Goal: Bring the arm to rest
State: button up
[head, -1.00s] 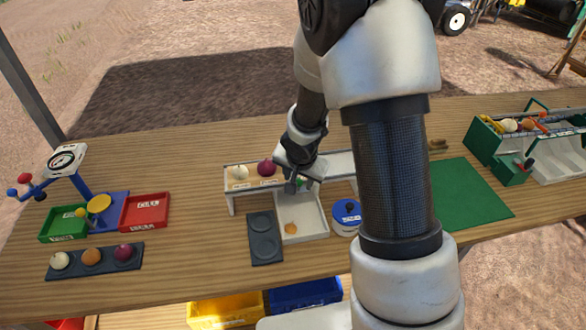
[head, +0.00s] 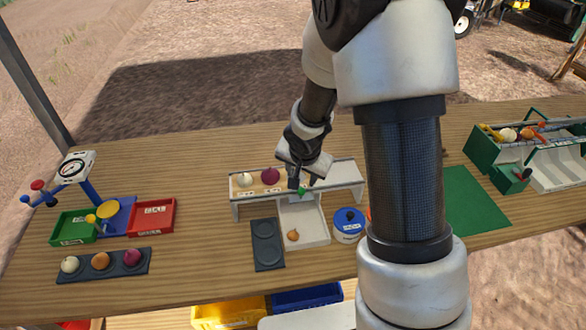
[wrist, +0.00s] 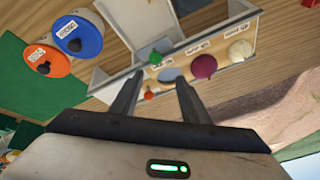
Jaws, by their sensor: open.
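My gripper (head: 297,184) is above the white shelf (head: 342,176) at the middle of the table, with its fingers apart and nothing between them. A white onion (head: 245,180) and a purple onion (head: 270,176) sit on the shelf left of the gripper. An orange onion (head: 293,235) lies in the white tray (head: 312,230) in front of the shelf. My arm hides part of the shelf's right side.
A dark two-dish plate (head: 267,255) and a blue-lidded pot (head: 349,222) flank the tray. A scale (head: 76,166) with green (head: 73,228) and red (head: 152,216) trays stands left, behind a dark tray of onions (head: 131,272). A green mat (head: 468,205) and green sorter (head: 490,148) are right.

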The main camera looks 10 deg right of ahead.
jog(key=shift+r, duration=0.1)
jog(key=s+d+r+n+h, duration=0.15)
jog(key=s+r, duration=0.25)
jog(key=r, duration=0.4)
jog(key=s+d+r+n+y, duration=0.1)
jog(key=s+d+r, duration=0.15)
jog(key=r, duration=0.55)
jog(key=s+a+r+n, duration=0.1)
jog(key=s+r, duration=0.2)
jog(key=s, duration=0.3)
jog(key=s+a+r+n+y, duration=0.1)
jog(key=s+r+n, duration=0.1)
jog(key=s, duration=0.4)
jog(key=s+a+r+n, duration=0.1)
jog(key=s+r, duration=0.3)
jog(key=s, duration=0.3)
jog(key=shift+a+n+t, duration=0.3)
jog(key=shift+a+n, duration=0.05)
jog(key=shift+a, duration=0.05)
